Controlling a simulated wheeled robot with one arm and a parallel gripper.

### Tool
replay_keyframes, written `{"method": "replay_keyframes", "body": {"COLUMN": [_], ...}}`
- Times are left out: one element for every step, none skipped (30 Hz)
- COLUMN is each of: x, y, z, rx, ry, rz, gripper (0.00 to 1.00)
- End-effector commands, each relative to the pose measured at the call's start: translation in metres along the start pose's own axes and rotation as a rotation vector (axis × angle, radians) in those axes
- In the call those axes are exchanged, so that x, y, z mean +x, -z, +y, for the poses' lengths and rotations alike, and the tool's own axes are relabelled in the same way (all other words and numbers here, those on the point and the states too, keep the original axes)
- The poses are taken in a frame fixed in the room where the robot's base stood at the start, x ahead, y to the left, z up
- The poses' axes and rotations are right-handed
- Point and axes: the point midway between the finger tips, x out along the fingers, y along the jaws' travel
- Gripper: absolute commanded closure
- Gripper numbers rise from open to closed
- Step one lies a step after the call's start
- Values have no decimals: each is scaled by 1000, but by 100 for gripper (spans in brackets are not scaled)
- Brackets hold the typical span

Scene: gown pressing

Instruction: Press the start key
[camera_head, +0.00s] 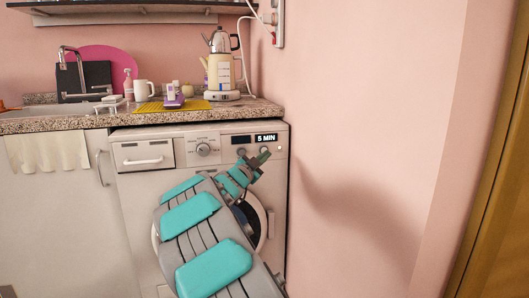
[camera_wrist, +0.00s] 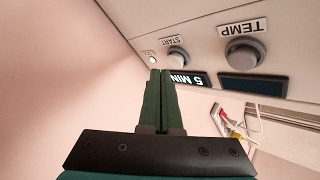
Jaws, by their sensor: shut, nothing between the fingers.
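A white washing machine (camera_head: 215,136) stands under the counter, with a control panel along its top front. In the wrist view the start key (camera_wrist: 178,57) is a round grey button beside a label reading START. The lit display (camera_wrist: 188,79) reads 5 MIN, and it also shows in the head view (camera_head: 266,138). My gripper (camera_wrist: 161,73) is shut and empty, with its dark green fingertips close to the start key and overlapping the display's edge. In the head view my gripper (camera_head: 262,156) is in front of the panel's right end. I cannot tell whether it touches anything.
A round TEMP button (camera_wrist: 243,53) sits beside the start key, with a dark screen (camera_wrist: 253,85) near it. The pink wall (camera_head: 360,150) is close on the right of the machine. A kettle (camera_head: 221,72) stands on the counter (camera_head: 120,118) above.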

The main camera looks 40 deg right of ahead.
Motion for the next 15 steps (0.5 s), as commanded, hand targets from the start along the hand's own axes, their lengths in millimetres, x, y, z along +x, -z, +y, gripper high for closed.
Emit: {"method": "replay_keyframes", "body": {"x": [1,1,2,3,4,5,5,6,6,6,6,6,6,6,6], "y": [0,0,-1,-1,-2,-3,-3,-4,-4,-4,-4,-4,-4,-4,-4], "z": [-1,-2,-2,-3,-3,-4,-4,-4,-5,-4,-4,-4,-4,-4,-4], "rx": [0,0,0,0,0,0,0,0,0,0,-1,-1,0,0,0], "ry": [0,0,0,0,-1,-1,-1,-1,-1,0,0,0,0,0,0], "rz": [-1,-1,-1,-1,-1,-1,-1,-1,0,0,0,0,0,0,0], "gripper": [100,100,100,100,100,100,100,100,100,100,100,100,100,100,100]}}
